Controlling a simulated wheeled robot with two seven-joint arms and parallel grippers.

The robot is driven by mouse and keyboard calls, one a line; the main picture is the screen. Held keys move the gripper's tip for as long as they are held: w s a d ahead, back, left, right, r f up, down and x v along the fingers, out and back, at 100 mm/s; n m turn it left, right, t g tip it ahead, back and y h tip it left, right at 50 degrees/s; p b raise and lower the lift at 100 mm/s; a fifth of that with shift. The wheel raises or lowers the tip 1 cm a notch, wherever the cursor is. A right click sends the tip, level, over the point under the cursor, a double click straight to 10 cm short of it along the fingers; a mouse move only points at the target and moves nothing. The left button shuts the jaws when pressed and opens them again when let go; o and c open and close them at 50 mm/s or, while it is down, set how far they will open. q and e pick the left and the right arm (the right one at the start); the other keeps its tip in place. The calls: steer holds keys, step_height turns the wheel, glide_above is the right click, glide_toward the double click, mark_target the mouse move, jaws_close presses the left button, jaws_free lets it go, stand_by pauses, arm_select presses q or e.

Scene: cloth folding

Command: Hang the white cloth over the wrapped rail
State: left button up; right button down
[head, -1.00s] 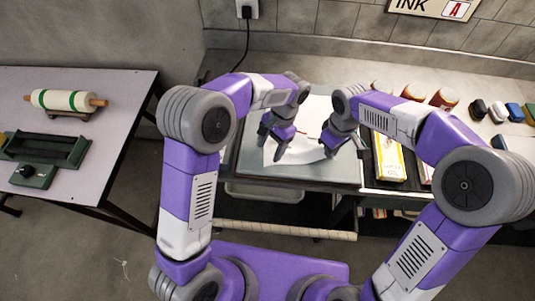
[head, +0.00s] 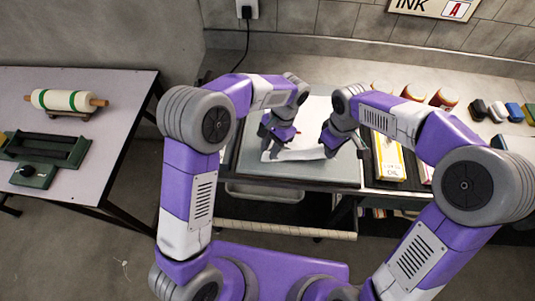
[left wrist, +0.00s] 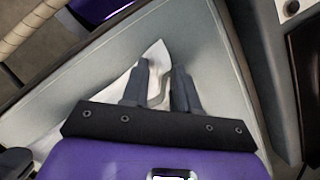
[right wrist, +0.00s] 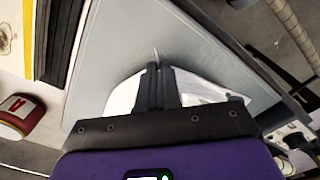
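The white cloth (head: 296,155) lies as a narrow strip across the grey board (head: 345,172) in the head view, between my two grippers. My right gripper (right wrist: 160,68) has its fingers pressed together on the cloth, with a small tip of cloth showing past them; the cloth spreads to both sides (right wrist: 205,90). My left gripper (left wrist: 161,66) has its fingers apart, and a pointed part of the cloth (left wrist: 156,55) shows between and beyond them. The wrapped rail (head: 285,230) runs along the front of the bench, below and nearer than the board, with nothing on it.
Jars (head: 444,98) and boxes (head: 387,160) stand right of the board. A side table (head: 95,155) on the left holds a rolling pin (head: 62,100) and a green tool. A pale tray (head: 265,190) sits under the board. The rail's front is clear.

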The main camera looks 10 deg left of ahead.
arm_select(q)
steer(key=shift+a+f, duration=0.1)
jaws_close()
steer(key=shift+r, duration=2.55)
